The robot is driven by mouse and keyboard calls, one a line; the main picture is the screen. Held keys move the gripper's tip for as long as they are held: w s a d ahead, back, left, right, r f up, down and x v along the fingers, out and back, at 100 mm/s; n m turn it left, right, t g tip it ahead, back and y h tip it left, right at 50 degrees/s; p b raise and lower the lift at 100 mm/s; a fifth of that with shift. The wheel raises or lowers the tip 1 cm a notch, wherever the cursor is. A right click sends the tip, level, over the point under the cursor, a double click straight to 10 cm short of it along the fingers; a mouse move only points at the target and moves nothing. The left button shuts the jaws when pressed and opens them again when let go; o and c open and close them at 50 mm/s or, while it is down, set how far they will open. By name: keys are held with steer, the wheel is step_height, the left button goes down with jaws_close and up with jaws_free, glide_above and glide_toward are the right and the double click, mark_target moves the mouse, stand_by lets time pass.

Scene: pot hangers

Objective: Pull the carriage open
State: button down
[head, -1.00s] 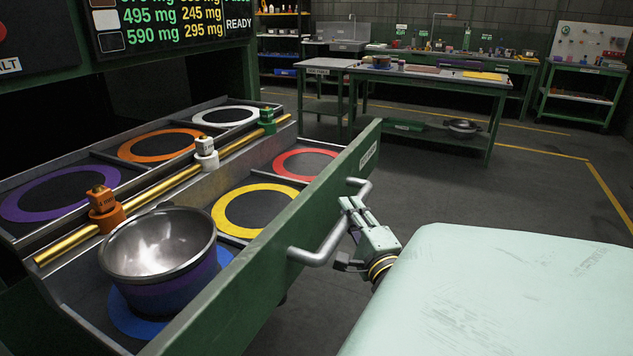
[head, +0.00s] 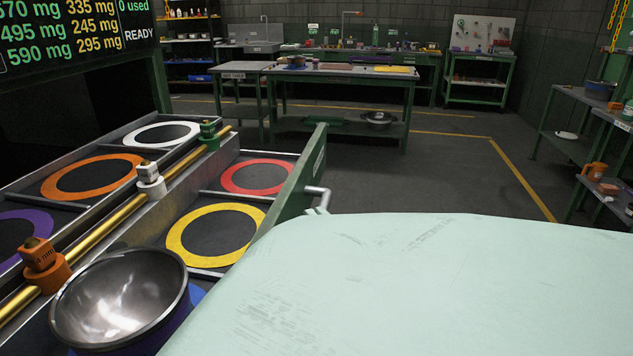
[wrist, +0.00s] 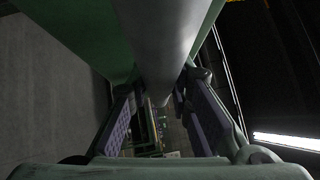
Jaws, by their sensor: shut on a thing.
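The carriage is a long tray with a green front panel (head: 297,178), extended out of a dark cabinet at the left of the head view. A grey bar handle (head: 316,194) sticks out of the panel; only its far end shows there, the rest hidden behind my pale green body. In the wrist view my gripper (wrist: 163,105) has its purple-padded fingers on both sides of the grey handle (wrist: 165,45), shut on it. In the head view the gripper is almost wholly hidden. A metal bowl (head: 120,295) sits in the carriage's near end.
The carriage has yellow (head: 215,233) and red (head: 256,177) rings; a gold rail (head: 105,232) with several coloured blocks runs alongside. A workbench (head: 345,72) stands behind, shelves (head: 590,125) at right. Grey floor (head: 440,175) between them is open.

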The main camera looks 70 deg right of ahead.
steer(key=c, duration=1.4)
jaws_free()
steer(key=shift+c, duration=0.2)
steer(key=shift+s, duration=0.1)
steer(key=v, duration=1.2)
steer(key=shift+f, duration=0.1)
